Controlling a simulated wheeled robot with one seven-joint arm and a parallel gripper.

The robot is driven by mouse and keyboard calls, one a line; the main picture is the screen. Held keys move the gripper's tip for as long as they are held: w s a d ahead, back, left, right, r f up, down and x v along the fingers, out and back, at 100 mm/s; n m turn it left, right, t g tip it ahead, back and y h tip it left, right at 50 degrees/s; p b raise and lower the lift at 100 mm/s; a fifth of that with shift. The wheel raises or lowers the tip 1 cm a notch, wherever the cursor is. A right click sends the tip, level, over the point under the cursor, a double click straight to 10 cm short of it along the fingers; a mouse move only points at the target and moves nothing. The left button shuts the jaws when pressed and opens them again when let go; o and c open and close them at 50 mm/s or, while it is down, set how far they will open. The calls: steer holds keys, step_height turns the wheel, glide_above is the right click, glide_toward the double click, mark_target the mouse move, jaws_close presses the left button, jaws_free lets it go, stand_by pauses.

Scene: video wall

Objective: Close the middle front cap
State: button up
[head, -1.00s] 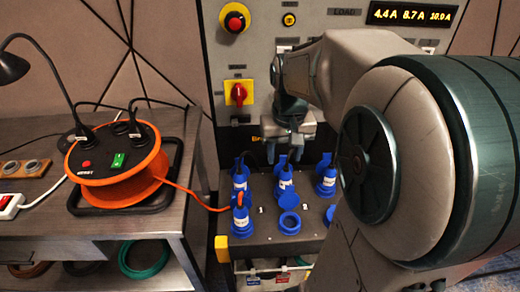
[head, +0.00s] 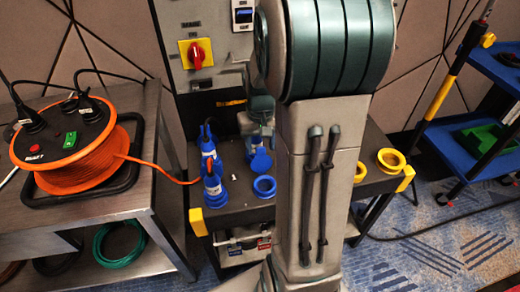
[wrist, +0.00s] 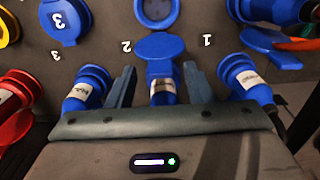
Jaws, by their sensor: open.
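The middle front socket is a blue ring (head: 264,186), open on top. It also shows at the top of the wrist view (wrist: 157,12). Its blue hinged cap (wrist: 160,46) stands swung open behind the ring, on the side towards the back row; it shows in the head view too (head: 259,162). In the wrist view my gripper (wrist: 158,72) is open, with a finger either side of the middle back blue plug (wrist: 162,90). The fingertips are near the cap's back side; I cannot tell whether they touch it. My arm hides part of the sockets in the head view.
A blue plug with an orange cable (head: 213,187) sits in the left front socket. Other blue plugs stand in the back row. A blue cap (wrist: 60,20) is by number 3. Yellow sockets (head: 390,160) lie right of my arm. The orange reel (head: 75,150) is at left.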

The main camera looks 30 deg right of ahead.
steer(key=shift+f, duration=0.8)
jaws_close()
steer(key=shift+s, duration=0.1)
steer(key=shift+f, duration=0.1)
